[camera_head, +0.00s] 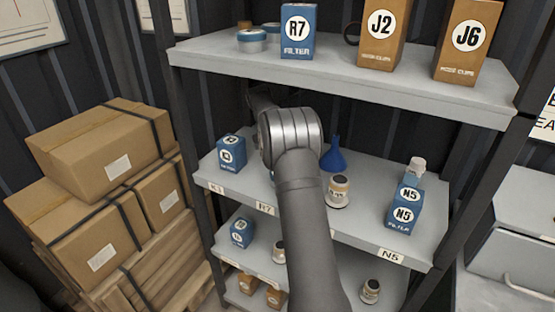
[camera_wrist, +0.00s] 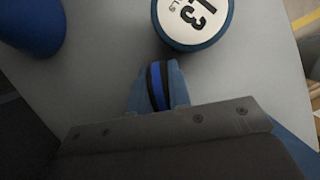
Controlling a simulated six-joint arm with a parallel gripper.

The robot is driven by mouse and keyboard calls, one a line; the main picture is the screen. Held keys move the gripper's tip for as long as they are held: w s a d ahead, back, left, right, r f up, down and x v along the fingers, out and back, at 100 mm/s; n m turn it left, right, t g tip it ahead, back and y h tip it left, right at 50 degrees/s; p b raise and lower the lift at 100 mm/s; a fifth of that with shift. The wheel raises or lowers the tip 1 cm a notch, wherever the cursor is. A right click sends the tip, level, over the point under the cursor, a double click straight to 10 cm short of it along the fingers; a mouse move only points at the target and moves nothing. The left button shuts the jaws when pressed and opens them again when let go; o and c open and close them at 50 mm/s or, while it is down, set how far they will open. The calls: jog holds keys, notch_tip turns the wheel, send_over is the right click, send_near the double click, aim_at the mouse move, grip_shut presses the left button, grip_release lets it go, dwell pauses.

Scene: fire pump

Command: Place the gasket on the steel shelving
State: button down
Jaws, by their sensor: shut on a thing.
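In the wrist view, my gripper (camera_wrist: 157,76) is shut on a thin black-and-blue piece seen edge-on, apparently the gasket (camera_wrist: 157,88). Its full shape is hidden between the fingers. It is over a grey surface, close to a round white-topped tin marked L3 (camera_wrist: 194,17); I cannot tell whether it touches that surface. In the head view, the steel shelving (camera_head: 340,79) has several grey shelves with dark posts. My arm reaches in front of the middle shelf, and its end goes in below the top shelf, so gripper and gasket are hidden there.
The middle shelf holds a blue funnel (camera_head: 334,157), a small jar (camera_head: 338,191) and blue N5 boxes (camera_head: 405,205). Cartons (camera_head: 100,147) stand left.

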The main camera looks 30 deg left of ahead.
jog(key=c, duration=1.3)
grip_release()
jog(key=shift+c, duration=0.2)
jog(key=shift+v, duration=3.9)
jog(key=shift+d+f, duration=0.1)
jog(key=x, duration=0.7)
jog(key=shift+r, duration=1.85)
jog(key=shift+f, duration=0.1)
